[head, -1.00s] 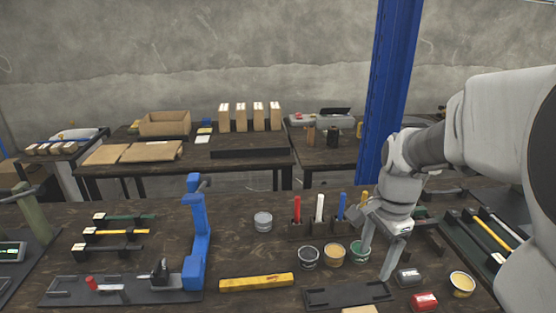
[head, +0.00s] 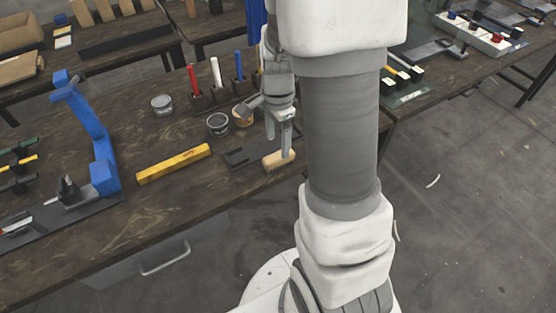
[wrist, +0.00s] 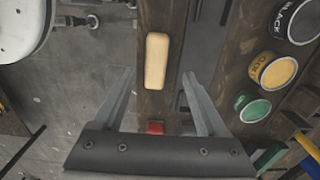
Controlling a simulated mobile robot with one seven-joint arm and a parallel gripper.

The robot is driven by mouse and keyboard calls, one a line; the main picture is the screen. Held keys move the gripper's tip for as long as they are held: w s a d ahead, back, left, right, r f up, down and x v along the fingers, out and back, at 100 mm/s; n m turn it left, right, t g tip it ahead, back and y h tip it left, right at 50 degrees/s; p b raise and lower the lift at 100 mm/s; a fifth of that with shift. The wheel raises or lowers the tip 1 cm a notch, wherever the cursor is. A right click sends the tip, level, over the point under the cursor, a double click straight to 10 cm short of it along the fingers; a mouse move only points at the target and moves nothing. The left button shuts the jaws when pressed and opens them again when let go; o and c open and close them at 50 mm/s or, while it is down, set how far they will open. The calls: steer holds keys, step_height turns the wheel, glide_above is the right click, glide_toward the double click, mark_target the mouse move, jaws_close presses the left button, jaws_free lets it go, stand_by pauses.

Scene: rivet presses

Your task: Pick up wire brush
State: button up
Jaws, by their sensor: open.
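The wire brush appears to be the pale wooden block (head: 279,160) near the front edge of the workbench, by a dark tray; no bristles show. In the wrist view it is a rounded wooden back (wrist: 157,60) lying lengthwise near the picture's middle. My gripper (head: 279,138) hangs above the brush, fingers pointing down. In the wrist view my gripper (wrist: 158,82) has its two fingers spread apart, one to each side of the brush's line. Nothing is between the fingers; the gap between fingertips and brush is hard to judge.
A yellow bar (head: 173,163) lies left of the brush. The dark tray (head: 238,157) is beside the brush. A red object (wrist: 155,128) is near the fingers. A blue press (head: 90,130) stands left.

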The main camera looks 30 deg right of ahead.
mark_target(279, 155)
steer(key=f, duration=0.1)
steer(key=f+b, duration=0.1)
steer(key=f, duration=0.2)
steer(key=shift+s+f, duration=0.1)
steer(key=shift+s, duration=0.25)
steer(key=shift+f, duration=0.55)
steer(key=shift+f+b, duration=0.25)
steer(key=shift+b, duration=0.1)
steer(key=shift+c, duration=0.2)
jaws_close()
